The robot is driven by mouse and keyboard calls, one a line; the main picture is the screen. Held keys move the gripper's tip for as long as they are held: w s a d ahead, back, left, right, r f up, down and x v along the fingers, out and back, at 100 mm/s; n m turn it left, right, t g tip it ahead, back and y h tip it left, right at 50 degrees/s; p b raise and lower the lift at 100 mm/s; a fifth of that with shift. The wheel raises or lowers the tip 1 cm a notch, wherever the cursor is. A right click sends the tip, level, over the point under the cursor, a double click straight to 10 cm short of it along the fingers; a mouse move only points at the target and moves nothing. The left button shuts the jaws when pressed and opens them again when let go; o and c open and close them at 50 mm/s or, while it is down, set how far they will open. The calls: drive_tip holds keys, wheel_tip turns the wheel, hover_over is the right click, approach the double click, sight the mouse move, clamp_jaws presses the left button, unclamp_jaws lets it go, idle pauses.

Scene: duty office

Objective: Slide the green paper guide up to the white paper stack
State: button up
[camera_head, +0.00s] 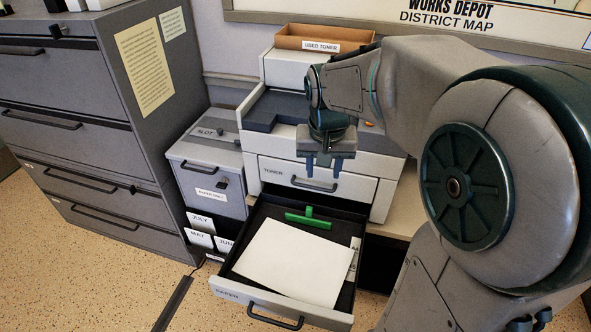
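The green paper guide (308,219) stands near the back of the open paper drawer (228,288). It has a wide bar with a short upright tab. The white paper stack (293,262) lies in the drawer in front of the guide, turned at a slight angle. A strip of dark drawer floor shows between the guide and the stack. My gripper (323,172) hangs fingers down in front of the toner door, above and behind the guide in the picture. Its two fingers are apart with nothing seen between them.
The toner door (318,184) with its handle is close behind my gripper. A grey slot cabinet (207,170) and labelled month folders (201,230) stand left of the drawer. A used toner box (322,38) sits on top of the printer.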

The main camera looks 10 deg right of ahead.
sight(309, 208)
drive_tip(key=w+f+m+g+b, duration=0.2)
drive_tip(key=w+f+m+b, duration=0.1)
drive_tip(key=w+f, duration=0.95)
drive_tip(key=f, duration=0.4)
drive_tip(key=f+p, duration=0.1)
drive_tip(key=f, duration=0.8)
drive_tip(key=shift+w+d+f, duration=0.4)
clamp_jaws()
